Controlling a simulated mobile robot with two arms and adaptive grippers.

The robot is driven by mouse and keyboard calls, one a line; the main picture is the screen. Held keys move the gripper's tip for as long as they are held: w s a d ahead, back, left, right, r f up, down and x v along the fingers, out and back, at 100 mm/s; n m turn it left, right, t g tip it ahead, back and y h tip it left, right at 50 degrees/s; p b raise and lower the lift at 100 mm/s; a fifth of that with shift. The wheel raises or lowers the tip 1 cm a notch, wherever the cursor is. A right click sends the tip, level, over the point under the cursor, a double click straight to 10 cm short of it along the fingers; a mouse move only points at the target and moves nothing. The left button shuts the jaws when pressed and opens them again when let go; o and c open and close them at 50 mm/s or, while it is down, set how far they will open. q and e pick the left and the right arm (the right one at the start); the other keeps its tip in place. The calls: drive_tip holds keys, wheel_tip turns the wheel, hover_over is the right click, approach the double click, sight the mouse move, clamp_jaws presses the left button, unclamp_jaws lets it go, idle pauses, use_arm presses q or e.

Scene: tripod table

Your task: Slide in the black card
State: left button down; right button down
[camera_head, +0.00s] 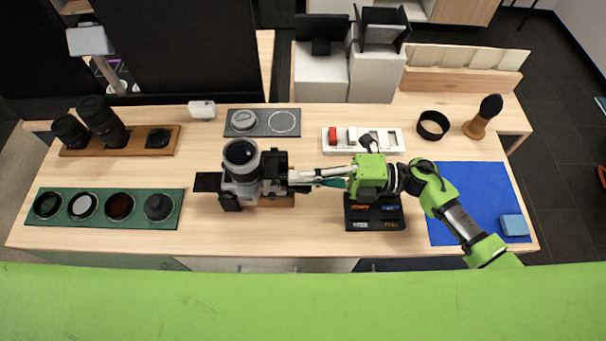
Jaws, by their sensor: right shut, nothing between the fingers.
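A grey and black camera (240,188) stands on a small wooden block in the middle of the table, its round lens facing up. My right gripper (296,181) is shut and empty, its fingertips at the right side of the camera. I cannot tell whether they touch it. A black card holder (376,223) lies just below my right gripper's body, with a blue and an orange card showing in it. I cannot make out the black card; it may be hidden at the camera or too small to see. My left gripper is not in view.
A green filter tray (100,222) and a wooden lens stand (145,150) are at left. A grey dish tray (262,132) and a white battery tray (340,150) lie behind the camera. A blue mat (480,185) is at right. The table between green tray and camera is clear.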

drive_tip(key=shift+a, duration=0.25)
drive_tip(key=shift+d, duration=0.1)
drive_tip(key=d+b, duration=0.1)
drive_tip(key=d, duration=0.3)
idle(0.6)
idle(0.3)
